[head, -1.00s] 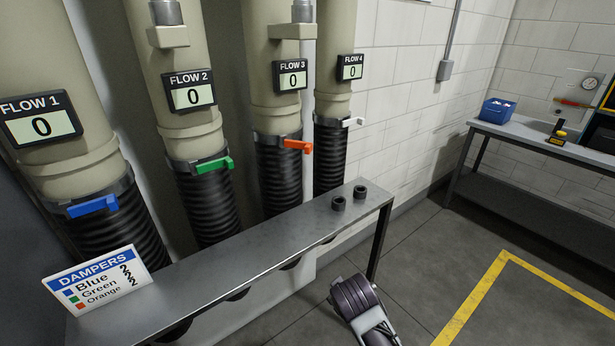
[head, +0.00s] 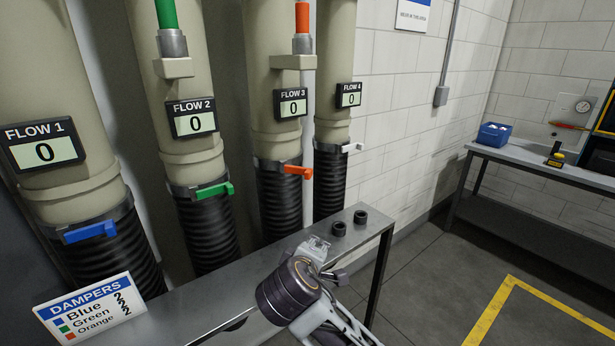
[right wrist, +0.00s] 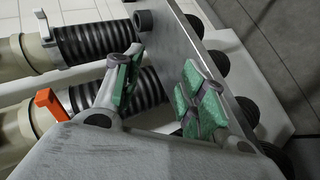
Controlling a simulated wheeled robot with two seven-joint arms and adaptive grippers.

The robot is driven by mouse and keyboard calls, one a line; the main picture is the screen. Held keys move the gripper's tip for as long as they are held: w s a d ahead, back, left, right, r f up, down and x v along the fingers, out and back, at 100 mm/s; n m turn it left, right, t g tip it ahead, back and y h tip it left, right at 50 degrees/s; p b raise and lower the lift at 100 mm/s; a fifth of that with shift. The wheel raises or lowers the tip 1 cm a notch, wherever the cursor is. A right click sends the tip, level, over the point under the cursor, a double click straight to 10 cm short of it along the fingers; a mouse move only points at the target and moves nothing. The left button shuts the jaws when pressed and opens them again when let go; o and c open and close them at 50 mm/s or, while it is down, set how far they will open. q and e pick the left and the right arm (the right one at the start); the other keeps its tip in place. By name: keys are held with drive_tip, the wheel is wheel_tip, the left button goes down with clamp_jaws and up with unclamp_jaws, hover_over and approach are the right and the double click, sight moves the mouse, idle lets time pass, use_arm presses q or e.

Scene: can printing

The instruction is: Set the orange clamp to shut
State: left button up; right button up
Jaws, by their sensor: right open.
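The orange clamp (head: 298,171) is a small lever sticking out from the dark band on the pipe under the FLOW 3 display (head: 291,103). It also shows in the right wrist view (right wrist: 50,105) at the left, beside the ribbed black hose. My right gripper (head: 325,258) is in front of and below the clamp, over the metal shelf, and does not touch it. In the right wrist view its two green-padded fingers (right wrist: 165,88) are apart with nothing between them. My left gripper is not in view.
Blue (head: 90,232), green (head: 214,190) and white (head: 352,147) levers sit on the neighbouring pipes. The metal shelf (head: 215,290) runs in front of the pipes, with two black rings (head: 360,216) at its right end. A DAMPERS sign (head: 90,305) stands at its left. Every FLOW display reads 0.

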sight(307, 177)
drive_tip(key=a+r+n+t+h, duration=0.1)
drive_tip(key=a+r+t, duration=0.1)
drive_tip(key=r, duration=0.5)
drive_tip(key=a+r+n+t+h, duration=0.1)
drive_tip(key=a+r+t+h, duration=0.1)
drive_tip(key=r, duration=0.5)
drive_tip(key=shift+w+a+n+t, duration=0.35)
drive_tip(key=shift+a+n+t, duration=0.05)
drive_tip(key=shift+a+t, duration=0.45)
drive_tip(key=p+x, duration=0.2)
drive_tip(key=x, duration=1)
drive_tip(key=shift+w+d, duration=0.1)
drive_tip(key=shift+w, duration=0.25)
drive_tip(key=shift+w+d, duration=0.15)
drive_tip(key=shift+w, duration=0.25)
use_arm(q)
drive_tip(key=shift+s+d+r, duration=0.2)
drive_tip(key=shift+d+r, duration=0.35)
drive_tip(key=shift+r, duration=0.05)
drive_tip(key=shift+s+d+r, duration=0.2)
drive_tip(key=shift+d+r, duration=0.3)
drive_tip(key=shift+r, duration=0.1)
use_arm(e)
drive_tip(key=shift+w, duration=0.1)
